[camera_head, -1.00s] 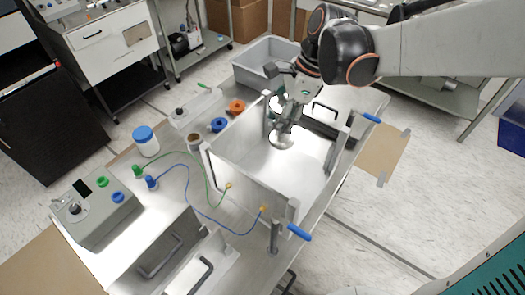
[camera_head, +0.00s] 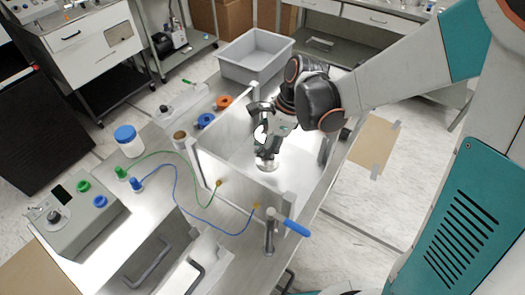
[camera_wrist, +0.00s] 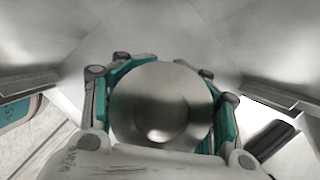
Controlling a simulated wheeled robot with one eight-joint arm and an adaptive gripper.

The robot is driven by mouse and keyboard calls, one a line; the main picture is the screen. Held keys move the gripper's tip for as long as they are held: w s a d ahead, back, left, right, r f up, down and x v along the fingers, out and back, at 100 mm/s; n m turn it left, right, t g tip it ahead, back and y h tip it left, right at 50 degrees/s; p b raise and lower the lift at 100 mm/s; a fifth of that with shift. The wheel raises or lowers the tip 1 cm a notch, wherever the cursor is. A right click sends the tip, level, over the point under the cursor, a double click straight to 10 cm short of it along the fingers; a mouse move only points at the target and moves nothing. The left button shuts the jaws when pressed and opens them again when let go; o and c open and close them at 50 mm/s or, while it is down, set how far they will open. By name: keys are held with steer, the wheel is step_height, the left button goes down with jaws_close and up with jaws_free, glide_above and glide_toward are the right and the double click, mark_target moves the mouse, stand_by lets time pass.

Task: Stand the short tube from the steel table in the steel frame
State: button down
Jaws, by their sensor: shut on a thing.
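My gripper (camera_head: 266,148) is shut on a round steel piece (camera_head: 266,164), which looks like the short tube with a flanged end. In the wrist view the tube (camera_wrist: 150,85) shows end-on, its rounded steel face between the two teal fingers of my gripper (camera_wrist: 165,105). The open-topped steel frame (camera_head: 232,185), box-like with flat walls, is on the steel table (camera_head: 155,190). My gripper and wrist hide part of the frame's far side.
A blue-handled latch (camera_head: 297,228) sticks out at the frame's front corner.

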mark_target(261, 162)
steer(key=shift+f+b, duration=0.7)
steer(key=shift+f, duration=1.65)
steer(key=c, duration=0.6)
jaws_free()
steer(key=shift+f, duration=0.1)
